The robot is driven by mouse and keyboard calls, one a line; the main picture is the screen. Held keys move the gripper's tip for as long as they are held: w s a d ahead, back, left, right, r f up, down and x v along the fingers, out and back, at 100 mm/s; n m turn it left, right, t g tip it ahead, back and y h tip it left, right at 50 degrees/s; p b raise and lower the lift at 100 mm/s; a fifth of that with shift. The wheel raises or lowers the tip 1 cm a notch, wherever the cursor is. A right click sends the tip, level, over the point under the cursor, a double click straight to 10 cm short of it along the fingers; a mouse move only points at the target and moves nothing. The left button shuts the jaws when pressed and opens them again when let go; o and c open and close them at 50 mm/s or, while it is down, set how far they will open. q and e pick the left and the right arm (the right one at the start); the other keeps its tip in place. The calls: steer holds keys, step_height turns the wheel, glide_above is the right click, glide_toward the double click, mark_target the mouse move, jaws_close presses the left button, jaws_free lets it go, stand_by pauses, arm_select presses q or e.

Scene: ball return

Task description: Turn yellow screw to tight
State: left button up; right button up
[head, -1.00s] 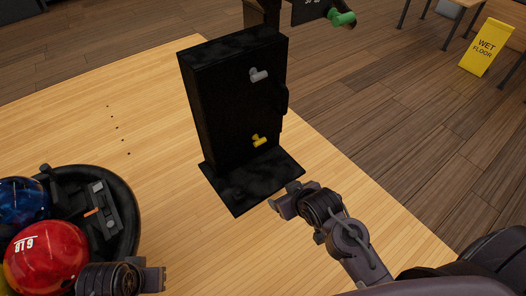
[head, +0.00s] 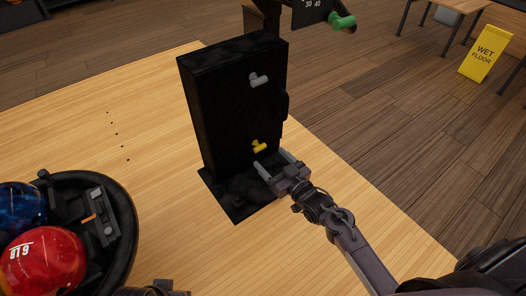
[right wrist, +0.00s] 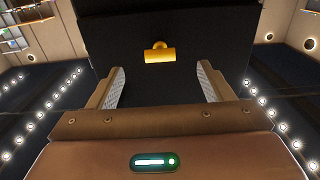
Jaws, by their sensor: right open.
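The yellow screw (head: 259,146), a T-shaped handle, sits low on the front of the upright black box (head: 230,110). My right gripper (head: 272,160) is open and empty, just in front of and slightly below the yellow screw in the head view. In the right wrist view the yellow screw (right wrist: 160,55) is centred beyond and between the two open fingers (right wrist: 160,75), with its bar lying across. The fingers look apart from it. My left gripper (head: 168,288) shows only as a sliver at the bottom edge; its jaws cannot be made out.
A grey screw (head: 259,79) of like shape sits higher on the box. The box stands on a black base plate (head: 236,208) on the wooden lane. A ball return (head: 122,240) with a red ball (head: 44,262) and a blue ball (head: 22,205) is at lower left.

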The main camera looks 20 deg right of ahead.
mark_target(258, 146)
steer(key=x, duration=0.5)
steer(key=shift+w+a+b, duration=0.1)
steer(key=shift+b, duration=0.3)
steer(key=c, duration=1)
